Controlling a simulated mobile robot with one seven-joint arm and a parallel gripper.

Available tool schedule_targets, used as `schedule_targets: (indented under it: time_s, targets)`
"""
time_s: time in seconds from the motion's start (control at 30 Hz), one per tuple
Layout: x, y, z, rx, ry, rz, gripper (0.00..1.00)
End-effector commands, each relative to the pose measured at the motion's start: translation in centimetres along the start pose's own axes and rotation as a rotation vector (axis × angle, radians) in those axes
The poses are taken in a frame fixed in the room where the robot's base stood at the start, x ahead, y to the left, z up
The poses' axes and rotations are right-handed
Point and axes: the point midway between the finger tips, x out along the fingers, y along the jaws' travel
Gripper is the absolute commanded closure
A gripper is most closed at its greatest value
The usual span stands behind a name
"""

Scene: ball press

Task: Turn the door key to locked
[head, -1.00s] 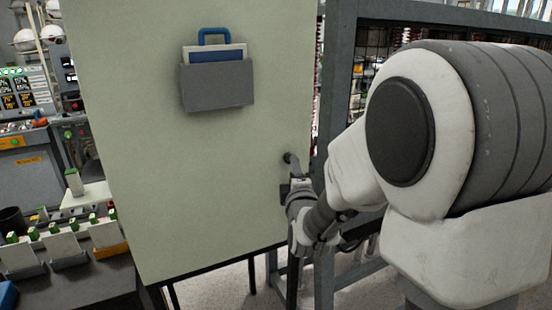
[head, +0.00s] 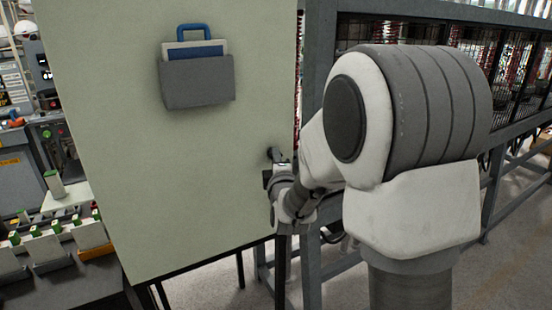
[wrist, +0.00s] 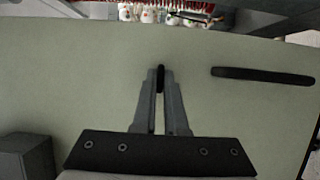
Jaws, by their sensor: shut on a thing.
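The pale green door (head: 120,190) fills the left and middle of the head view. My gripper (wrist: 160,85) is shut, its two fingers converging on a small dark piece, the door key (wrist: 160,76), at the door's face. The key's visible part looks upright in the wrist view; its lower end and lock are hidden by the fingers. A black door handle (wrist: 262,76) lies to the right of the fingertips, apart from them. In the head view my gripper (head: 275,180) is at the door's right edge, and my wrist hides the key.
A grey document pocket (head: 198,82) with a blue-handled folder is fixed on the door; its side also shows in the wrist view (wrist: 27,158). A grey frame post (head: 315,95) stands right of the door. A bench (head: 85,280) with trays is at left.

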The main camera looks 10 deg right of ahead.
Motion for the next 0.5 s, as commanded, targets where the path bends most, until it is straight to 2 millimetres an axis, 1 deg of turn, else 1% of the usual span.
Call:
schedule_targets:
  time_s: [0.33, 0.5]
  targets:
    - [-0.01, 0.03, -0.02, 0.012, 0.0, -0.004, 1.0]
    - [0.01, 0.06, -0.03, 0.062, 0.001, -0.023, 1.0]
